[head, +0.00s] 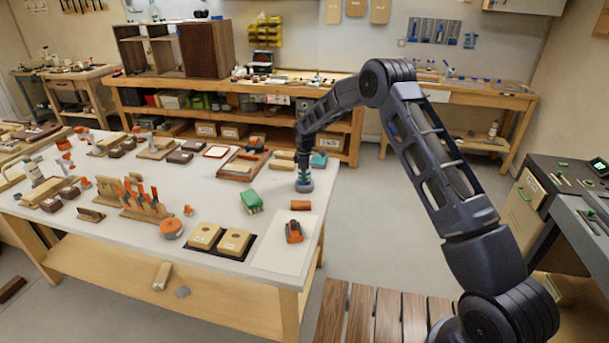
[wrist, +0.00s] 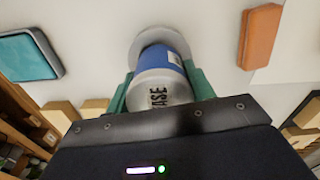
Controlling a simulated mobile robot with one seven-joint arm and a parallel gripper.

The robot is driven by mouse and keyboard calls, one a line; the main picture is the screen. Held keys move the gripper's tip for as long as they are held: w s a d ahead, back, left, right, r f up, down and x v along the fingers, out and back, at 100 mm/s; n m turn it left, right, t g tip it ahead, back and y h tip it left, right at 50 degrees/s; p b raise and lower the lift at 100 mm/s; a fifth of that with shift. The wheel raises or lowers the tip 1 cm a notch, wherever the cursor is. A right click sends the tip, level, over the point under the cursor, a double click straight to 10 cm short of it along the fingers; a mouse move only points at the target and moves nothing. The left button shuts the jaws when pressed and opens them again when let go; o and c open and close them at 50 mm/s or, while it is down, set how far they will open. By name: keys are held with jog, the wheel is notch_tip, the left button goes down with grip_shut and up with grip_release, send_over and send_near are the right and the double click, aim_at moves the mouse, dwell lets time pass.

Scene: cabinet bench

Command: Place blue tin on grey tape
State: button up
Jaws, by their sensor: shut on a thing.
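The blue tin (wrist: 163,62), with a blue band, a silver end and dark lettering partly reading "ASE", is between the green fingers of my gripper (wrist: 160,84) in the wrist view. My gripper is shut on it. The grey tape (wrist: 146,32) shows as a round grey rim just beyond the tin's far end, and the tin hides much of it. In the head view my gripper (head: 304,168) points down over the grey tape (head: 305,187) near the right side of the white table. I cannot tell whether tin and tape touch.
An orange block (wrist: 261,36) lies right of the tape in the wrist view. A teal box (head: 318,159) and wooden blocks (head: 284,158) stand behind the tape. A green item (head: 251,201) lies to its left. Bare tabletop surrounds the tape closely.

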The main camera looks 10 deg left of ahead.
jog(key=o, duration=1.1)
jog(key=shift+f, duration=0.1)
notch_tip(320, 180, up, 12)
jog(key=shift+r, duration=0.1)
